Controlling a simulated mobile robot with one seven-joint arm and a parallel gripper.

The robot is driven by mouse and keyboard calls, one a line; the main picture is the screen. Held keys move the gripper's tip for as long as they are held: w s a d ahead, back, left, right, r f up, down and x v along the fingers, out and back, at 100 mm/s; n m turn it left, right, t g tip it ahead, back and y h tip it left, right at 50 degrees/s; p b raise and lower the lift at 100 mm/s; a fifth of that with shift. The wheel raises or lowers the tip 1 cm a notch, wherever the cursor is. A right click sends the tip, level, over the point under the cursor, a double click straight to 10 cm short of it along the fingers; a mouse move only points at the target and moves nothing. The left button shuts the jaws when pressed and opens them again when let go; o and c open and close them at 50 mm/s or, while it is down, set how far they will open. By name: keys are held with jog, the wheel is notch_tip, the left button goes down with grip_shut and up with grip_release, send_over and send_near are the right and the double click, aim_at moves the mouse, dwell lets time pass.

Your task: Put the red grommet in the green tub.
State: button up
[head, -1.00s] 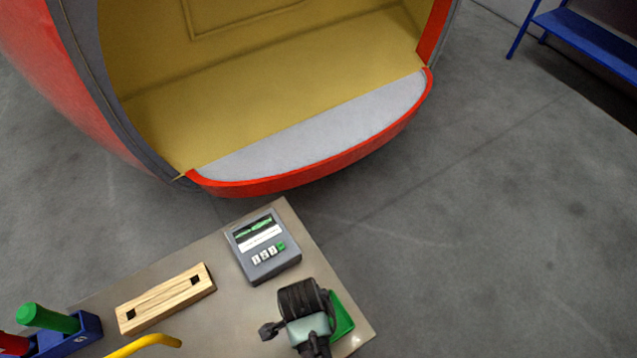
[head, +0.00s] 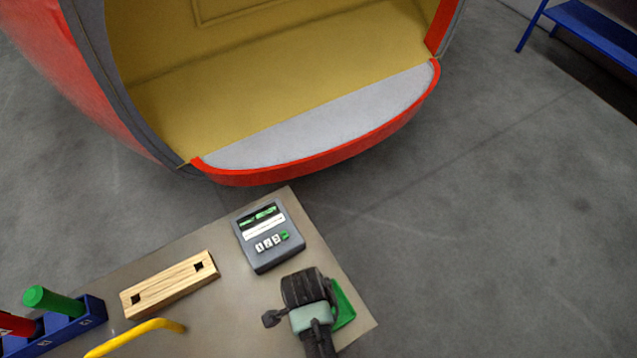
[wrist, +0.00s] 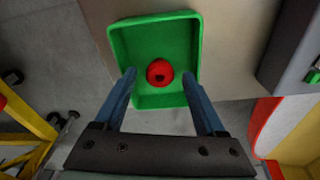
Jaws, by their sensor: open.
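The red grommet (wrist: 160,72) lies inside the green tub (wrist: 122,42), on its floor a little below the middle in the wrist view. My gripper (wrist: 165,80) is open, its two blue fingers apart and reaching over the tub's near side, with the grommet in the picture between the fingertips. No contact between fingers and grommet shows. In the head view the green tub (head: 343,303) is mostly hidden behind my gripper and wrist, and the grommet is not seen there.
A grey device with buttons (head: 268,238) stands on the table (head: 225,310) beside my gripper. A wooden block with square holes (head: 170,286), a yellow handle (head: 140,335) and a blue holder (head: 85,322) lie to the left. A red-rimmed nosecone (head: 300,172) stands behind.

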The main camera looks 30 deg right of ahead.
notch_tip(320, 180, up, 12)
jog(key=a, duration=0.1)
jog(key=w+r+n+t, duration=0.5)
jog(key=w+r+t, duration=0.3)
jog(key=w+r, duration=0.7)
jog(key=w+a+r+n+t+h, duration=0.1)
jog(key=w+r+n+t, duration=0.2)
jog(key=r, duration=0.4)
jog(key=w+a+r+n+t, duration=0.1)
jog(key=w+r+n+t, duration=0.1)
jog(key=w+r, duration=0.45)
notch_tip(320, 180, up, 18)
jog(key=s+a+n+t, duration=0.2)
jog(key=a+n+t, duration=0.15)
jog(key=t, duration=0.25)
jog(key=s+a+r+n+t+y, duration=0.1)
jog(key=s+r+n+t, duration=0.2)
jog(key=s+r, duration=0.3)
jog(key=s+a+r+n+t+y, duration=0.1)
jog(key=s+r+n+t, duration=0.2)
jog(key=r, duration=1.1)
jog(key=s+t, duration=0.2)
jog(key=shift+s+a+t+b, duration=0.3)
jog(key=shift+s, duration=0.05)
jog(key=shift+n, duration=0.25)
